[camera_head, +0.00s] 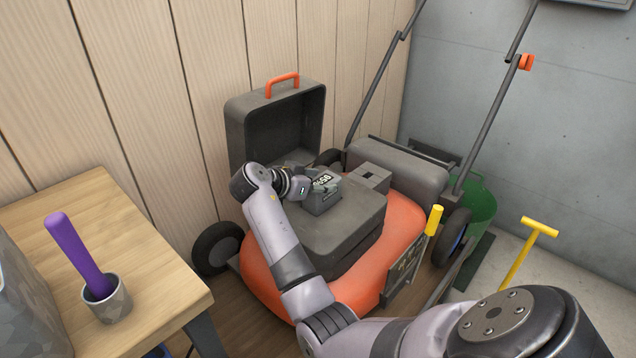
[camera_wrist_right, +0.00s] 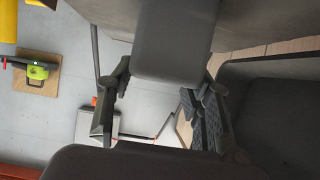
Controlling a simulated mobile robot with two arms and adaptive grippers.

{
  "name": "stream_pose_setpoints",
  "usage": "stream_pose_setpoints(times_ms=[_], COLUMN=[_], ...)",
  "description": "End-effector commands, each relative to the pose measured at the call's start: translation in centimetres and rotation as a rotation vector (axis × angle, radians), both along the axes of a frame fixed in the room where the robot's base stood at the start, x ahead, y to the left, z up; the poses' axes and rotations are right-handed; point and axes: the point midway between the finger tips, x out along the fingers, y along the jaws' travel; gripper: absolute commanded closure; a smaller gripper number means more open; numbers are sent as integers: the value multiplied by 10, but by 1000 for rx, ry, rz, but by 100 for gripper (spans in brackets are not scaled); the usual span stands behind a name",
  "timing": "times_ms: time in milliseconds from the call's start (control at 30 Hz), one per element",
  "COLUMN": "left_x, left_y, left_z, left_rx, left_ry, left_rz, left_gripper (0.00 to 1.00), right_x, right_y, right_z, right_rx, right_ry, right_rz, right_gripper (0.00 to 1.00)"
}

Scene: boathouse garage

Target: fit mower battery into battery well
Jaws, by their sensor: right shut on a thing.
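The mower (camera_head: 385,270) has an orange deck and a grey body. The mower battery (camera_head: 322,196) is a dark grey block with a pale printed label, at the top of the grey body. My right gripper (camera_head: 303,187) is shut on it from the left side. In the right wrist view the fingers (camera_wrist_right: 160,112) are apart, with a grey block between and above them that I cannot firmly identify. The battery well is not clearly seen, and I cannot tell whether the battery is above it or partly in it. My left gripper is not in view.
The raised grey lid (camera_head: 277,125) with an orange handle stands behind the battery. A wooden table (camera_head: 160,255) at left holds a cup (camera_head: 107,303) with a purple stick. A green bucket (camera_head: 482,205) and a yellow-handled tool (camera_head: 525,250) stand at right. Walls close off the back.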

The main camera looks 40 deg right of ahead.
Motion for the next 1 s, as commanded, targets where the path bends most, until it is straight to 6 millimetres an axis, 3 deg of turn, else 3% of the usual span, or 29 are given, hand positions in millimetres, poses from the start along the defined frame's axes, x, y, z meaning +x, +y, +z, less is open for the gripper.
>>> stream_pose_setpoints(times_ms=[333, 367, 700, 1000], left_x=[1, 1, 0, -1], left_y=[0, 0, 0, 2], left_z=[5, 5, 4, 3], left_rx=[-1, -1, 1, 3], left_ry=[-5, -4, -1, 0], left_rz=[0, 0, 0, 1], left_gripper=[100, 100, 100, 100], right_x=[0, 0, 0, -1], right_y=[0, 0, 0, 2], right_z=[-3, -3, -3, -6], right_rx=[0, 1, 2, 8], right_ry=[-1, 0, 2, 5], right_rz=[0, 0, 0, 0], right_gripper=[100, 52, 30, 30])
